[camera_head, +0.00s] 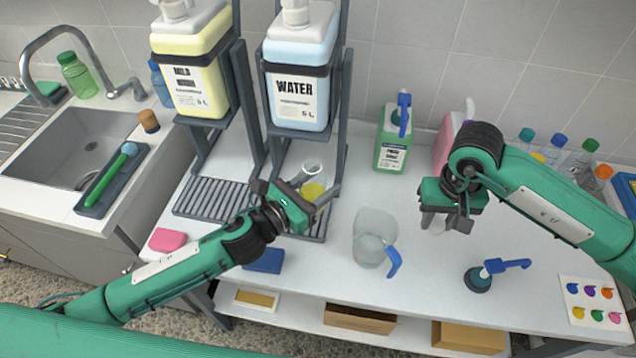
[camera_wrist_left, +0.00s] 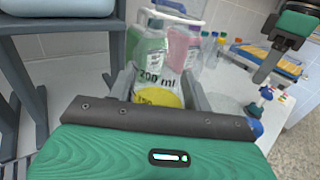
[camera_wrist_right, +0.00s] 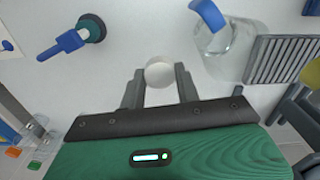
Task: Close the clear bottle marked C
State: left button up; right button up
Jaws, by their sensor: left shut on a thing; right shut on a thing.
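My left gripper (camera_head: 318,201) is shut on a clear vessel (camera_head: 312,169) with yellow in its lower part. In the left wrist view this clear vessel (camera_wrist_left: 153,82) sits upright between the fingers and reads "200 ml". Its top looks open in the head view. I cannot read a letter C on it. My right gripper (camera_head: 440,222) is shut on a small whitish round thing, like a cap, held above the table to the right of the clear jug. This whitish round thing (camera_wrist_right: 159,72) shows between the fingertips in the right wrist view.
A clear jug (camera_head: 371,237) with a blue handle stands between my grippers. A loose blue-nozzled pump (camera_head: 497,269) is at the front right. Racks hold yellow and blue WATER jugs (camera_head: 298,70) behind. A green bottle (camera_head: 391,140) and several capped clear bottles (camera_head: 577,160) stand at the back.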

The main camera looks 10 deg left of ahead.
jog(key=w+a+r+n, duration=0.2)
jog(key=w+a+r, duration=0.15)
jog(key=a, duration=0.35)
jog(key=w+a+r+n, duration=0.1)
jog(key=w+a+r, duration=0.1)
jog(key=a+r, duration=0.35)
notch_tip(320, 180, up, 9)
jog(key=n, duration=0.3)
send_over(312, 160)
jog(key=shift+a, duration=0.1)
jog(key=shift+f, duration=2.05)
jog(key=shift+f, duration=0.85)
jog(key=shift+f, duration=0.55)
